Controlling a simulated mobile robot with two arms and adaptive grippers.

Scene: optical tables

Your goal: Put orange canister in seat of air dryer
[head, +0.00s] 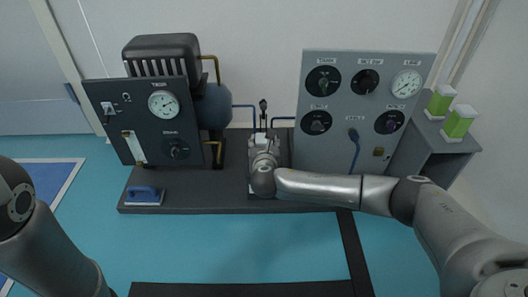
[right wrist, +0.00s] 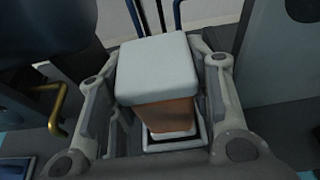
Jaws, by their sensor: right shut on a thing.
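The orange canister (right wrist: 165,112) with a pale grey cap (right wrist: 158,65) stands between the fingers of my right gripper (right wrist: 158,92) in the right wrist view. The gripper is shut on it. Its lower end is over or inside a square seat with a light rim (right wrist: 178,146); I cannot tell if it rests on the bottom. In the head view my right gripper (head: 264,145) is at the middle of the dark base plate, between the two panels, and hides canister and seat. My left arm shows at the left edge, its gripper out of view.
A dark gauge panel (head: 150,105) with a compressor stands left, a grey panel (head: 345,95) with dials right. Blue pipes (head: 243,107) run behind the seat. Two green canisters (head: 459,121) stand on a side stand (head: 440,150).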

